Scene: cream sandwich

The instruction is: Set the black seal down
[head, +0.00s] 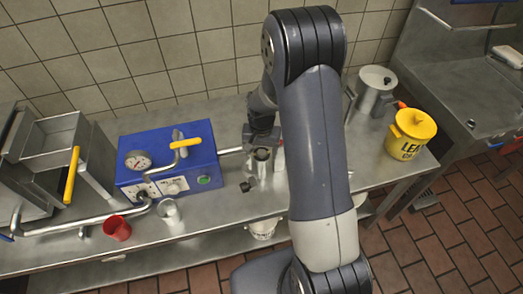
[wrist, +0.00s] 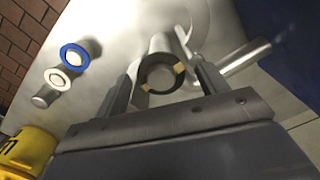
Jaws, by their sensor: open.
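The black seal (wrist: 147,83) is a dark ring with tan patches in the wrist view. It appears at the near end of a grey metal cylinder (wrist: 160,43), between my fingers. My gripper (wrist: 166,66) is open, with one finger on each side of the ring and visible gaps. In the head view my gripper (head: 262,143) points down over the counter, just above a small metal cup-like piece with a dark top (head: 262,154). Whether the ring rests fully on the cylinder cannot be told.
A blue box with gauge (head: 205,165) and a yellow-handled pipe stands left. Small dark pieces (head: 248,185) lie in front. A red cup (head: 117,228) is front left, a yellow pot (head: 411,135) right. Blue-ringed (wrist: 75,56) and white-ringed (wrist: 60,77) pieces stand nearby.

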